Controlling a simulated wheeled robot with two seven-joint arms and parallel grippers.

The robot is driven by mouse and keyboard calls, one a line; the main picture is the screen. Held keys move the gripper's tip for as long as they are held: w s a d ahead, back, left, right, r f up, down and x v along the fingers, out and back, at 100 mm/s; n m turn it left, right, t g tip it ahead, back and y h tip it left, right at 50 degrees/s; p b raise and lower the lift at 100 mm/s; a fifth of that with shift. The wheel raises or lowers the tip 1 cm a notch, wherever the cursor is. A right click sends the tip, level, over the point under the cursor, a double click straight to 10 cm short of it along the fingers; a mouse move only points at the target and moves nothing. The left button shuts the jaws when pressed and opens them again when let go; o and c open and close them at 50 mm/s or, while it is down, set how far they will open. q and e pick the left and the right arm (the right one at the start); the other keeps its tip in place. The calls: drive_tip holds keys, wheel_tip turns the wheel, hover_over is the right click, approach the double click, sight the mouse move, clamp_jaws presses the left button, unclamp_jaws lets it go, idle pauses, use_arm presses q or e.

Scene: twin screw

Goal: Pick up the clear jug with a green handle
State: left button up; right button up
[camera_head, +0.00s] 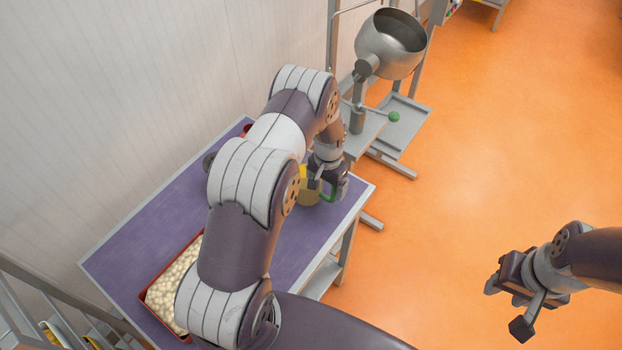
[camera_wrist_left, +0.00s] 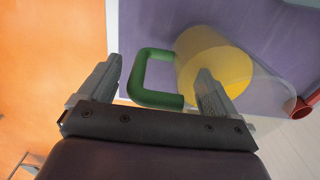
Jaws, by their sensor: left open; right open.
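The clear jug (camera_head: 306,199) with yellow contents is on the purple table, partly hidden by my left gripper (camera_head: 328,188). Its green handle (camera_head: 331,195) shows beside the gripper. In the left wrist view the jug (camera_wrist_left: 222,62) is at upper right and its green handle (camera_wrist_left: 142,78) lies between the two open fingers of my left gripper (camera_wrist_left: 158,68). The right finger overlaps the jug's yellow part in the picture; contact cannot be told. My right gripper (camera_head: 506,307) is open and empty over the orange floor, far from the jug.
The purple table (camera_head: 125,258) stands against a pale wall. A red tray (camera_head: 146,297) of pale round pieces is on its near part. A metal stand with a round steel pot (camera_head: 388,48) is beyond the table. A red object (camera_wrist_left: 301,108) is near the jug. Orange floor is clear at right.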

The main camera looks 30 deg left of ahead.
use_arm(q)
drive_tip(key=shift+w+d+f, duration=0.1)
drive_tip(key=shift+w+d, duration=0.05)
drive_tip(key=shift+w, duration=0.05)
drive_tip(key=c, duration=1)
clamp_jaws()
